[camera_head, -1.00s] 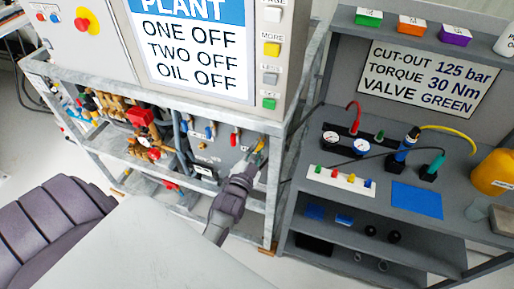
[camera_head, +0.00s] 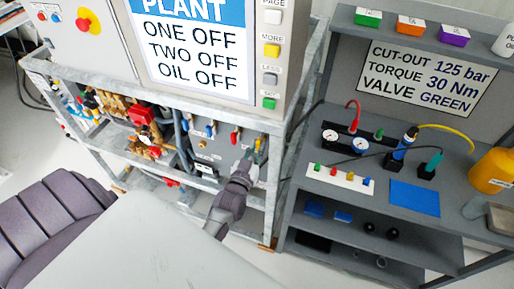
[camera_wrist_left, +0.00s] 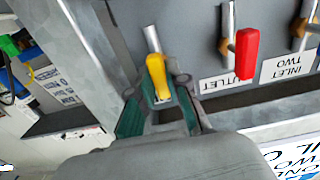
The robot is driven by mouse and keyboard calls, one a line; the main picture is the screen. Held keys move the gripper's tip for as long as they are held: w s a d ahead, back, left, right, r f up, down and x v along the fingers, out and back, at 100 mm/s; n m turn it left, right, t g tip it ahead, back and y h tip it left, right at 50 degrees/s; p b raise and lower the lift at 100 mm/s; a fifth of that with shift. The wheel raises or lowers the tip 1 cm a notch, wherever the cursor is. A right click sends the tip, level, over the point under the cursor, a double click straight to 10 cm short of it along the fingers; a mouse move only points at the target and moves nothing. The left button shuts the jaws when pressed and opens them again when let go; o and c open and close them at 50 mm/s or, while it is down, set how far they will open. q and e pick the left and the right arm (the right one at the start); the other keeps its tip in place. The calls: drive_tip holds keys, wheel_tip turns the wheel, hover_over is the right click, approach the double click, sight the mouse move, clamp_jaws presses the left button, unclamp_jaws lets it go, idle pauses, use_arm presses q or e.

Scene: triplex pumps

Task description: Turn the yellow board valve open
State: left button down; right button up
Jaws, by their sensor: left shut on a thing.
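The yellow board valve (camera_wrist_left: 157,76) has a yellow lever on a metal stem and sits on the grey board. In the left wrist view its handle lies between the two fingers of my left gripper (camera_wrist_left: 158,105), which is shut on it. In the head view the yellow valve (camera_head: 258,144) is small and partly covered by my left gripper (camera_head: 248,160) at the right end of the board. My right gripper is not in view.
A red valve lever (camera_wrist_left: 246,54) stands close beside the yellow one, above an outlet label. A galvanised frame post (camera_head: 274,190) is just right of my gripper. A grey bench (camera_head: 400,170) with gauges stands further right.

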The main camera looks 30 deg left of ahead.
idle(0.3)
use_arm(q)
drive_tip(key=c, duration=1.1)
unclamp_jaws()
drive_tip(key=shift+c, duration=0.2)
drive_tip(key=v, duration=1.2)
